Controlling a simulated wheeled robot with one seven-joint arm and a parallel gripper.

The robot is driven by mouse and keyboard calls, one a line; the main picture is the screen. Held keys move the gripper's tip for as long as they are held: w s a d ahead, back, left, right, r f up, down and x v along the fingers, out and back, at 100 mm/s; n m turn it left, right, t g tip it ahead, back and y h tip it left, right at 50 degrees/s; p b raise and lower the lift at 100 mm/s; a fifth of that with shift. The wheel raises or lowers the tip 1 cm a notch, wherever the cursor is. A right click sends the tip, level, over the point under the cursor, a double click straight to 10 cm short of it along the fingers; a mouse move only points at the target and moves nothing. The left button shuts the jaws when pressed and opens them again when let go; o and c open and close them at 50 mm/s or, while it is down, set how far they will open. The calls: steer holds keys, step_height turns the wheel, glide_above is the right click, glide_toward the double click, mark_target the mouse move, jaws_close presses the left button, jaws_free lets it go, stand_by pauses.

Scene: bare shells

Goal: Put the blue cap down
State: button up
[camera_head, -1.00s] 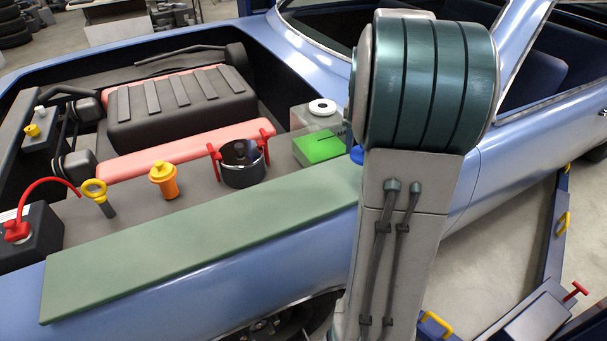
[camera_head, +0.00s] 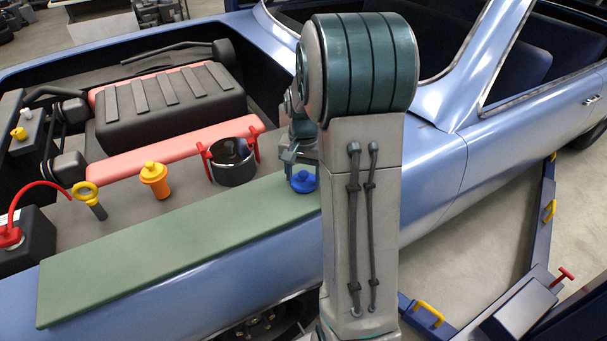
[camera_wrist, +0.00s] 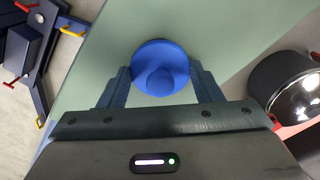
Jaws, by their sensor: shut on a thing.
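The blue cap (camera_head: 303,181) is at the right end of the green mat (camera_head: 150,250) on the car's fender. My arm hides the area behind and to the right of the cap.
A black pot with red clips (camera_head: 232,165) stands close to the left of my gripper. An orange-yellow cap (camera_head: 155,178), a yellow ring-topped dipstick (camera_head: 90,198) and a black battery (camera_head: 25,238) stand farther left. The middle and left of the mat are clear.

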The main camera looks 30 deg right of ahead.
mark_target(303, 174)
steer(key=shift+f, duration=0.25)
steer(key=shift+f, duration=0.2)
steer(key=o, duration=1)
steer(key=shift+r, duration=0.1)
steer(key=shift+c, duration=0.2)
step_height(303, 174, up, 12)
steer(key=s+a+n+t, duration=0.1)
steer(key=s+a+n, duration=0.3)
steer(key=s+a, duration=0.3)
steer(key=s+a+f+n+t, duration=0.1)
steer(key=s+a+n+t, duration=0.1)
steer(key=s+a+n, duration=0.2)
steer(key=s+a, duration=0.3)
steer(key=s, duration=0.5)
steer(key=shift+f+n, duration=0.3)
